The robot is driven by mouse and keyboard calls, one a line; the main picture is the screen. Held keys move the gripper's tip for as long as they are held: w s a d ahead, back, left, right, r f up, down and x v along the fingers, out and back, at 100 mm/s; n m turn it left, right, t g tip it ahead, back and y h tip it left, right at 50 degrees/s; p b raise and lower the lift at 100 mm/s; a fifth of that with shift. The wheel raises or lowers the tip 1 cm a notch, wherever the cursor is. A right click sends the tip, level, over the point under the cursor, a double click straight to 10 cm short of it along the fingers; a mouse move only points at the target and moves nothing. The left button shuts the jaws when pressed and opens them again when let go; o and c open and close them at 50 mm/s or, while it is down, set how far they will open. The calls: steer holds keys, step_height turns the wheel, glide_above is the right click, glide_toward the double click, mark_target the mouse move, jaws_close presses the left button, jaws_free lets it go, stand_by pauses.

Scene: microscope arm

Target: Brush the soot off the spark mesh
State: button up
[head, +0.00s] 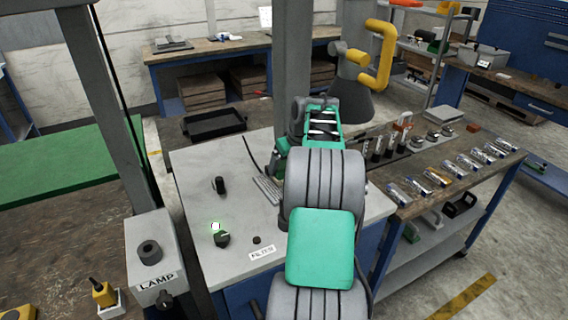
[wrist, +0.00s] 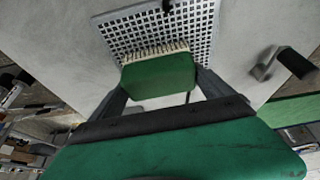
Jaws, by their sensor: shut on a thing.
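The spark mesh (wrist: 205,22) is a pale square grid with dark holes, at the top of the wrist view. A dark patch (wrist: 167,6) shows on it near the top edge. My gripper (wrist: 158,88) is shut on a green brush (wrist: 160,74) with pale bristles, held between its two fingers. The bristles lie over the near part of the mesh; I cannot tell whether they touch it. In the head view a part of the mesh (head: 267,190) shows on the grey bench top, left of my arm. My arm hides the brush there.
On the grey bench (head: 200,160) stand a black knob (head: 220,185), a green-lit lamp (head: 215,227) and a FILTER label (head: 262,253). A LAMP box (head: 150,250) is at left. A side table (head: 480,185) at right holds several clear tubes.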

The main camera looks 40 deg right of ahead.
steer(key=shift+s+d+r, duration=0.1)
steer(key=shift+d+r, duration=0.05)
steer(key=shift+d, duration=0.25)
steer(key=shift+a+f+b, duration=0.25)
steer(key=shift+b, duration=0.15)
steer(key=shift+a, duration=0.5)
steer(key=shift+w+a, duration=0.2)
steer(key=shift+a, duration=0.05)
steer(key=shift+a, duration=0.15)
